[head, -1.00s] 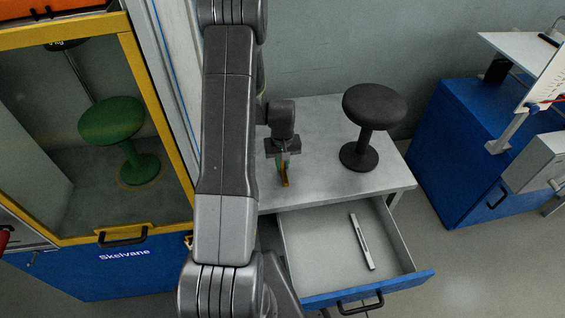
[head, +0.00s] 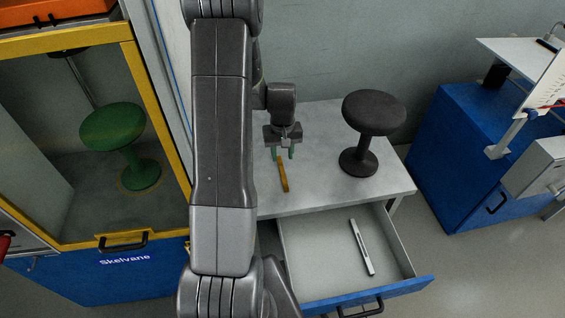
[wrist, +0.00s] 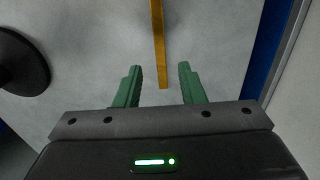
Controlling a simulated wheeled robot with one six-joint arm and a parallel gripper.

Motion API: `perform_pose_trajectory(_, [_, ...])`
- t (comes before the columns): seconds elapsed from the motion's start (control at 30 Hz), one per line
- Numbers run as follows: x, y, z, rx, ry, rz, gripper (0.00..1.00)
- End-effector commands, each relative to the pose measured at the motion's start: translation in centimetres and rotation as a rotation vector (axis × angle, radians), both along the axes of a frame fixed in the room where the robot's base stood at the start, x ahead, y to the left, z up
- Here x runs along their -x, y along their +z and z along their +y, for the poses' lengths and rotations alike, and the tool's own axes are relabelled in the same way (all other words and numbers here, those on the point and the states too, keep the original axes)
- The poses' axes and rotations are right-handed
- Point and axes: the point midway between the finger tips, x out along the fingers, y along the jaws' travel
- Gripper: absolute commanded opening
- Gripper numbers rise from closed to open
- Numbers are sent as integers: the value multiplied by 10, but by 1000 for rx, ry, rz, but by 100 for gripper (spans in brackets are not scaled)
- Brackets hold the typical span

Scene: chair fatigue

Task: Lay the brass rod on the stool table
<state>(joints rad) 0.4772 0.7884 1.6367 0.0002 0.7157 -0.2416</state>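The brass rod (head: 283,175) lies on the grey table top (head: 325,190), left of the black stool (head: 373,115). The rod also shows in the wrist view (wrist: 158,45), lying ahead of the fingers and in line with the gap between them. My gripper (head: 284,155) is open and empty, with its green fingers apart. It is just behind the rod's far end in the head view. In the wrist view my gripper (wrist: 160,88) has one finger on each side of the rod's near end, without visible contact.
An open drawer (head: 340,285) below the table's front holds a silver bar (head: 362,247). A yellow-framed cabinet at left holds a green stool (head: 112,128). A blue cabinet (head: 470,150) stands at right. The table's front right is clear.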

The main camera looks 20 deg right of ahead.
Motion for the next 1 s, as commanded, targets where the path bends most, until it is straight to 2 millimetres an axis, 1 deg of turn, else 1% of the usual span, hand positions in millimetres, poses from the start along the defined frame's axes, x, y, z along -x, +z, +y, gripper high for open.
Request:
perform_pose_trajectory(0.03, [-1, 12, 0, 2, 0, -4, 36])
perform_pose_trajectory(0.1, [-1, 23, 0, 2, 0, -3, 36])
perform_pose_trajectory(0.2, [0, 36, 0, 0, 0, -2, 36])
perform_pose_trajectory(0.3, [0, 44, 0, 0, 0, -1, 36])
perform_pose_trajectory(0.43, [0, 47, 0, 0, 0, 0, 36])
perform_pose_trajectory(1.0, [0, 47, 0, 0, 0, 0, 36])
